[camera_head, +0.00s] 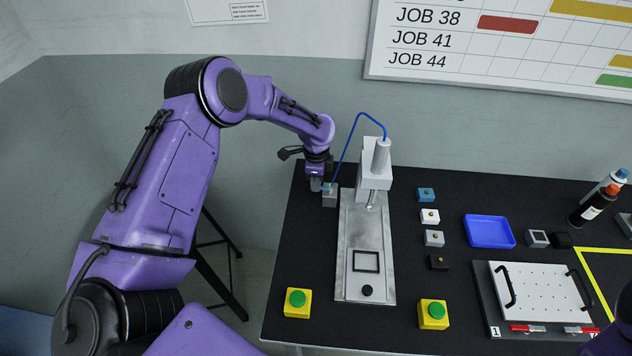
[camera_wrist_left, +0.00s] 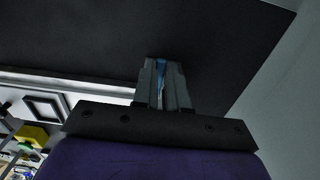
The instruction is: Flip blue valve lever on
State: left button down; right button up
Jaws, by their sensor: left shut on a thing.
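The valve is a small grey block (camera_head: 329,200) at the back left of the black table, with a blue hose rising from it. My left gripper (camera_head: 320,186) is right at this block, reaching down from the left and back. In the left wrist view, my left gripper (camera_wrist_left: 161,88) is shut on a narrow blue piece, the blue valve lever (camera_wrist_left: 161,69), which shows between the fingertips. Most of the lever is hidden by the fingers, so its angle cannot be told. My right gripper is out of view.
Two yellow boxes with green buttons (camera_head: 297,302) (camera_head: 433,313) sit at the front. A blue tray (camera_head: 489,231) lies farther right.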

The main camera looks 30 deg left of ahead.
pick_arm(q)
jog(key=shift+d, duration=0.15)
jog(key=c, duration=1.2)
grip_release()
jog(key=shift+w, duration=0.1)
jog(key=shift+o, duration=0.2)
jog(key=shift+w, duration=0.1)
jog(key=shift+r, duration=0.1)
notch_tip(320, 180, up, 10)
jog(key=b, duration=0.1)
jog(key=shift+b, duration=0.4)
jog(key=shift+r, duration=0.2)
